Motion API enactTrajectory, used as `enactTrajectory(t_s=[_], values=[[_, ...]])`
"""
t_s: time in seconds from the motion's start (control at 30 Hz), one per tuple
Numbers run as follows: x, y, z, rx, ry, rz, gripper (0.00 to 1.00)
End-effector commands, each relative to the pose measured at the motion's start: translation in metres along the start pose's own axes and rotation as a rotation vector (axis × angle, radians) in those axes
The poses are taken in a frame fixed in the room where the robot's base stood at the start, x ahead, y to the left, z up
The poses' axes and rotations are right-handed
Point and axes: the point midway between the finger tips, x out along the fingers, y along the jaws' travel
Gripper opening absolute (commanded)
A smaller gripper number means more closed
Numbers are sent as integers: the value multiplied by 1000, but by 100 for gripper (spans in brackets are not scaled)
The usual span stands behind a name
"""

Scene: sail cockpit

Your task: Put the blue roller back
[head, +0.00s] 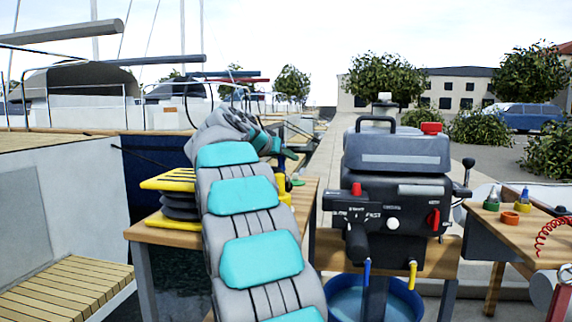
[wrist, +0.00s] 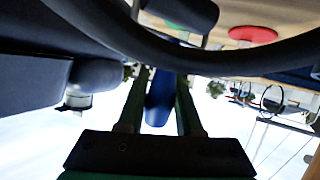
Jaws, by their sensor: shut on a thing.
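The blue roller (wrist: 160,100) is between the two green fingers of my gripper (wrist: 160,85) in the wrist view. My gripper is shut on it. In the head view my gripper (head: 272,148) is beyond my arm, above the wooden table left of the outboard motor. A small blue part of the roller (head: 283,162) shows just below the fingers there. The rest of it is hidden. Where the roller belongs cannot be told.
The black outboard motor (head: 395,185) stands right of my gripper, with a blue and a yellow piece hanging below. A yellow and black stack (head: 170,200) is on the wooden table (head: 150,233) at left. A dark curved bar (wrist: 200,62) crosses the wrist view.

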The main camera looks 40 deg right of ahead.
Motion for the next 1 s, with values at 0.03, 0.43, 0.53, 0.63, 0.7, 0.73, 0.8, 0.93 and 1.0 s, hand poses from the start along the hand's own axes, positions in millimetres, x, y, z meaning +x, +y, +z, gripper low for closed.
enactTrajectory(t_s=[0.03, 0.43, 0.53, 0.63, 0.7, 0.73, 0.8, 0.93, 1.0], values=[[2, 0, 5, -2, 0, 0, 0], [5, -2, 12, -1, 0, 0, 0], [6, -2, 15, 0, 0, 0, 0], [6, -2, 14, 0, 0, 0, 40], [6, -2, 14, 0, -1, 0, 48], [6, -2, 14, 0, -1, 0, 51], [6, -2, 14, -1, -1, 0, 59], [6, -2, 14, -1, 0, 0, 64], [6, -2, 14, -1, -1, 0, 64]])
